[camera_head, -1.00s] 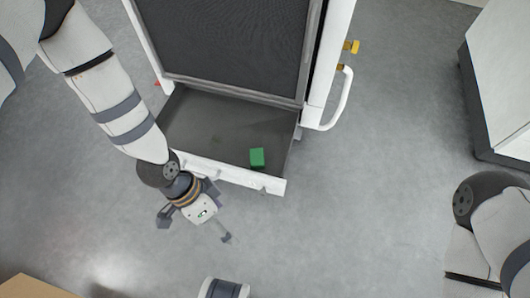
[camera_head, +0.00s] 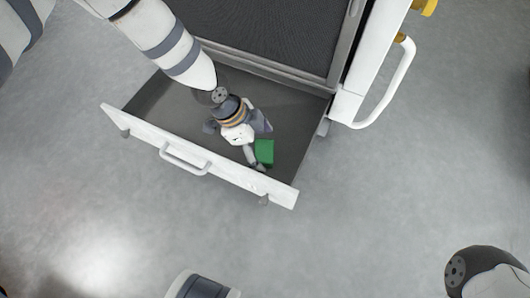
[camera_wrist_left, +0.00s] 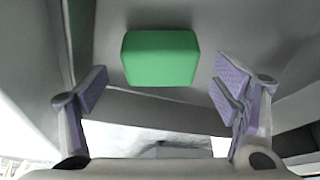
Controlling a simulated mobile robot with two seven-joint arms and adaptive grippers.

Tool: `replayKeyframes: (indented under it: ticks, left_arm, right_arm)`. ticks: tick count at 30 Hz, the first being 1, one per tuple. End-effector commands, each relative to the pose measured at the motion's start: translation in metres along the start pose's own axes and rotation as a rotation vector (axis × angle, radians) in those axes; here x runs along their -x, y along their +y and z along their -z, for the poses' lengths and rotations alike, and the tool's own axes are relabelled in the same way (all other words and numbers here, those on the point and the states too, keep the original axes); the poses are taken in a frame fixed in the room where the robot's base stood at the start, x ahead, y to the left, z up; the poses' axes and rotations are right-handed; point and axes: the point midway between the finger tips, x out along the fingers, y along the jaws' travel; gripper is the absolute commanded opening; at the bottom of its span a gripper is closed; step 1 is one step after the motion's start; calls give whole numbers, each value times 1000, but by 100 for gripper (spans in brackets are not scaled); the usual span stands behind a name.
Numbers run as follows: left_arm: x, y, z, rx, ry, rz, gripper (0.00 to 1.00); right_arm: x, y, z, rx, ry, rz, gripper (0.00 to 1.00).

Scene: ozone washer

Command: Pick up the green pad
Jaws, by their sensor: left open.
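The green pad (camera_head: 264,152) is a small green block lying in the open drawer (camera_head: 165,97), near its front right part. It also shows in the left wrist view (camera_wrist_left: 160,58), centred ahead of the two fingers. My left gripper (camera_head: 256,148) is inside the drawer area, right beside the pad in the head view. In the left wrist view the left gripper (camera_wrist_left: 160,92) is open, with one purple-padded finger on each side and a gap between each finger and the pad. The right gripper is not in view; only part of my right arm shows at the lower right.
The drawer's white front panel with its handle (camera_head: 185,160) runs close in front of the pad. The dark-screened machine body (camera_head: 270,35) stands behind the drawer, with a white side handle (camera_head: 392,90) at right. The grey floor (camera_head: 380,210) around is clear.

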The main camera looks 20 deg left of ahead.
Motion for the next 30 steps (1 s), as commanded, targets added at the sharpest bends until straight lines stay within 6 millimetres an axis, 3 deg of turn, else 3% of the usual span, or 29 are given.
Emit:
replayKeyframes:
  ticks: [1,3,8,14,15,25,30]
  left_arm:
    - [-14,0,-2,0,-2,-3,82]
    - [-22,0,-1,-1,-1,-2,82]
    - [-20,0,0,0,0,0,82]
    - [-20,0,0,1,0,0,41]
    - [-20,0,0,1,0,0,39]
    - [-19,0,0,1,0,-1,35]
    - [-3,0,7,1,1,2,35]
  right_arm:
    - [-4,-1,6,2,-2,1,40]
    - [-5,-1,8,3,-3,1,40]
    - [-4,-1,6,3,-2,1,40]
    - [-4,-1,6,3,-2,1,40]
    - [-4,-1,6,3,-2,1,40]
    - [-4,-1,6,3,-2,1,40]
    - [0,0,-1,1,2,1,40]
